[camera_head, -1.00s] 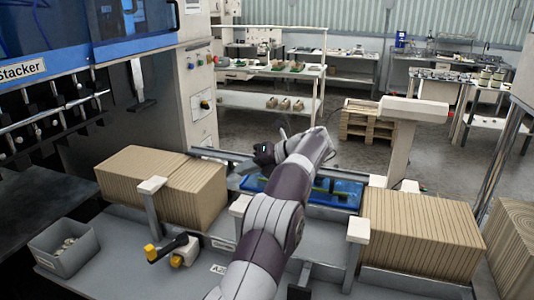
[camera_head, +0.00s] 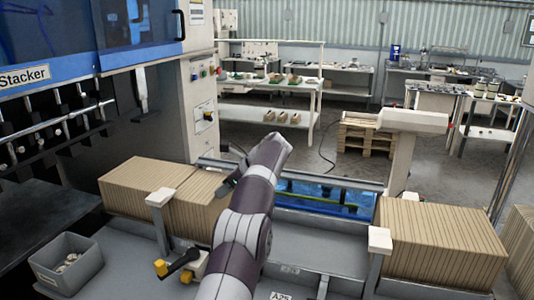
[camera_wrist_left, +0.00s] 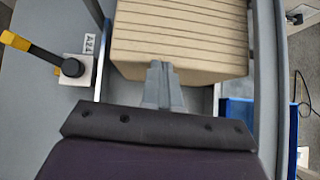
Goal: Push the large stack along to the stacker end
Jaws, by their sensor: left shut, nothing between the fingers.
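A large stack of brown kraft board (camera_head: 135,188), showing as two blocks end to end, lies in the conveyor channel at the left, beside the stacker (camera_head: 60,85). My left gripper (camera_wrist_left: 163,82) is shut and empty. In the left wrist view its fingertips are at the near end face of the stack (camera_wrist_left: 180,35); whether they touch it is hard to tell. Another brown stack (camera_head: 440,245) stands further right in the line. My right gripper is out of view.
A grey bin (camera_head: 68,262) stands at the lower left. A post with a pale cap (camera_head: 160,205) and a yellow-black handle (camera_head: 178,263) stand along the front rail. A blue tray (camera_head: 325,197) lies behind my arm. The channel between the stacks looks clear.

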